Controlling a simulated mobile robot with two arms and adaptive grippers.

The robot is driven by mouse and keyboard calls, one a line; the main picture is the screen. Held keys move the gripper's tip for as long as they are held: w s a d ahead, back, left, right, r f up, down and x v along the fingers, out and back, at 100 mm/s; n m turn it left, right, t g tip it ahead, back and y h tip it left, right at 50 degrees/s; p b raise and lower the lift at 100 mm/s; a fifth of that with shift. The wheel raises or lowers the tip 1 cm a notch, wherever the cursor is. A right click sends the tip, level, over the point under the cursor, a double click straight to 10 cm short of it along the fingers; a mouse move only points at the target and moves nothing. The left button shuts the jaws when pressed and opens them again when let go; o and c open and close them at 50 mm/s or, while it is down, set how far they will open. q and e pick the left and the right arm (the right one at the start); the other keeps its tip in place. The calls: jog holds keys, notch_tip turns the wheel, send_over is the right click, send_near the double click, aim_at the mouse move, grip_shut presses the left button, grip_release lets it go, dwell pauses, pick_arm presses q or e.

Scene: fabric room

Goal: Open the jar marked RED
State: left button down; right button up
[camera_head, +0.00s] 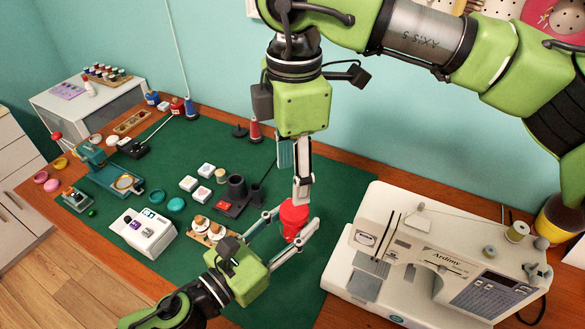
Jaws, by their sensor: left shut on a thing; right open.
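A red jar (293,213) stands at the right end of the green mat, left of the sewing machine. No marking on it is legible. My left gripper (297,224) reaches in from the lower left and is shut on the jar, one finger on either side. My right gripper (295,183) points down from above, open, with one fingertip close over the jar's top. I cannot tell whether that fingertip touches it. Part of the jar is hidden by the fingers.
A white sewing machine (440,262) stands close on the right. Left of the jar are a dark holder (237,190), a wooden tray with round items (208,232) and a white box (143,232). The mat's near middle has some free room.

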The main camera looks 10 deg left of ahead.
aim_at(293, 209)
jog(key=shift+s+f, duration=0.1)
jog(key=shift+f, duration=3.9)
